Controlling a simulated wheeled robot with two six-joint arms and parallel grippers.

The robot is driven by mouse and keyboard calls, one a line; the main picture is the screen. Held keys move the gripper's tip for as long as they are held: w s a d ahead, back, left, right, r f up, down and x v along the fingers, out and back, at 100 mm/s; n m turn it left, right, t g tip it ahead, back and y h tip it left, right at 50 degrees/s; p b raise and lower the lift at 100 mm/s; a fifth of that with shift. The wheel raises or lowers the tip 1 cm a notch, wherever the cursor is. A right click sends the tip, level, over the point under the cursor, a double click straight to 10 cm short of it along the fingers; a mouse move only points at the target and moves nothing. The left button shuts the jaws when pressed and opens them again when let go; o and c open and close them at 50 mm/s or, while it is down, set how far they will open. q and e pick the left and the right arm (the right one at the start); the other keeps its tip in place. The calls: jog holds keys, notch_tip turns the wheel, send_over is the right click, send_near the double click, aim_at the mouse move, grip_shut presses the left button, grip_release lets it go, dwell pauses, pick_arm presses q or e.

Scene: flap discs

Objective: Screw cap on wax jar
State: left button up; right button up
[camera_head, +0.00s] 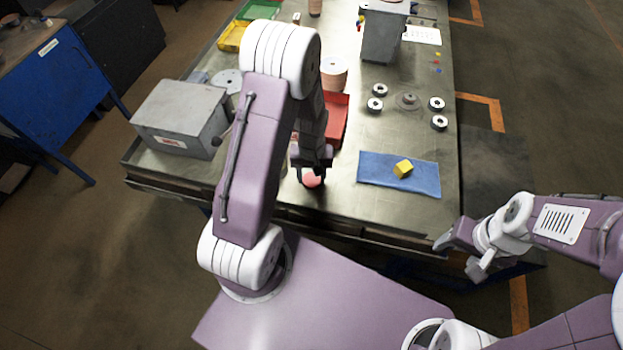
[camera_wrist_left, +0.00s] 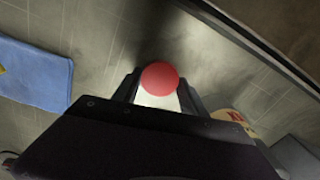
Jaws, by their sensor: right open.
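The round red cap (camera_wrist_left: 159,78) sits between the two fingertips of my left gripper (camera_wrist_left: 159,88) in the left wrist view, with a finger against each side. In the head view the cap (camera_head: 312,179) shows pinkish below the left gripper (camera_head: 313,176), near the table's front edge. A cream jar with a red label (camera_wrist_left: 232,120) stands beside the gripper in the wrist view, partly hidden by it; its top is not clear. My right gripper (camera_head: 462,254) is open and empty, off the table's front right corner.
A grey box (camera_head: 178,112) stands at left. Several dark-rimmed rings and a grey bin (camera_head: 382,38) are farther back.

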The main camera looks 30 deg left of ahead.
aim_at(312, 179)
pick_arm(q)
jog(key=shift+c, duration=1.2)
jog(key=shift+r, duration=0.2)
notch_tip(312, 179, up, 4)
jog(key=shift+w+f, duration=0.1)
jog(key=w+d+r, duration=0.4)
jog(key=d+r, duration=0.2)
jog(key=d, duration=0.4)
jog(key=shift+w+d+r+b, duration=0.3)
jog(key=shift+w+r, duration=0.05)
jog(key=shift+r, duration=0.05)
